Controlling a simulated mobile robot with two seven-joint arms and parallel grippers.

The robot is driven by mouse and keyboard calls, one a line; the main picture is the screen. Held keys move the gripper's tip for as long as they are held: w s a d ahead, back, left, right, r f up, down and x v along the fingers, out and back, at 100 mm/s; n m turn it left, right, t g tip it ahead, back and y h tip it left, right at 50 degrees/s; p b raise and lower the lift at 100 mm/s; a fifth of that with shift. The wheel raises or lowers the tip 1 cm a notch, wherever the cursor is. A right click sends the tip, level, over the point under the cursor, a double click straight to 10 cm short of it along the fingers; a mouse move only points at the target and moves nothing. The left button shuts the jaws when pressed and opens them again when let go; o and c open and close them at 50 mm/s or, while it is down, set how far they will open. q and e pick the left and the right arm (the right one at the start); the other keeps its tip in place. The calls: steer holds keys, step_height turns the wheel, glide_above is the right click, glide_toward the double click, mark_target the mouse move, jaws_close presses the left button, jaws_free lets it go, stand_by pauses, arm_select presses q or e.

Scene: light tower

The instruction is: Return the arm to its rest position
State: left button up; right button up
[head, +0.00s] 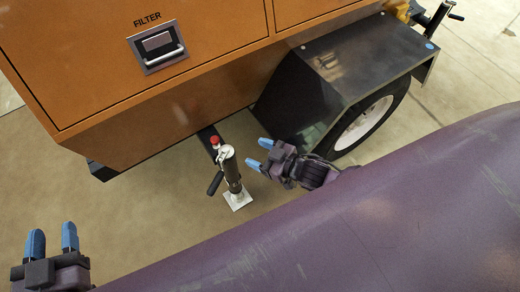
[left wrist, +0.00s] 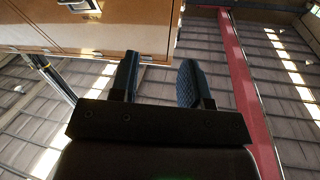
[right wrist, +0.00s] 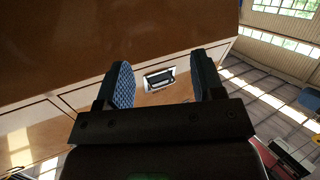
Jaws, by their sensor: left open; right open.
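My left gripper (head: 53,243) is at the lower left of the head view, with two blue fingertips apart and nothing between them. In the left wrist view its fingers (left wrist: 158,85) are also apart and empty. My right gripper (head: 259,153) is near the middle of the head view, just right of a jack stand on the trailer, with its blue fingertips apart and empty. In the right wrist view its fingers (right wrist: 158,85) are open, and the panel with the latch shows beyond the gap.
The orange trailer (head: 180,95) fills the upper left, with a FILTER latch handle (head: 159,46). A jack leg (head: 230,172) with a red knob (head: 215,140) stands by the right gripper. A black fender (head: 335,70) and wheel (head: 364,124) are further right. Floor (head: 140,220) is bare lower left.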

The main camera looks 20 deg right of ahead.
stand_by(0.3)
steer(key=s+d+r+m+h+p, duration=0.2)
steer(key=s+d+r+h+p, duration=0.15)
steer(key=d+r+h, duration=0.2)
arm_select(q)
steer(key=s+f+n+g+p, duration=0.1)
steer(key=s+f+g, duration=0.2)
steer(key=f, duration=0.4)
steer(key=s+a+f+n+g+y+p, duration=0.1)
steer(key=s+f+g, duration=0.2)
steer(key=s+f, duration=0.2)
step_height(320, 180, down, 2)
steer(key=shift+f+p, duration=0.1)
steer(key=shift+p, duration=0.3)
arm_select(e)
steer(key=s+d+m+h, duration=0.1)
steer(key=s+d+m, duration=0.1)
steer(key=s, duration=0.5)
steer(key=s+d+m+g+h, duration=0.1)
steer(key=s+d+m+h, duration=0.1)
steer(key=s, duration=0.5)
steer(key=shift+d+r+m+g, duration=0.3)
steer(key=shift+d, duration=0.5)
steer(key=shift+s, duration=0.1)
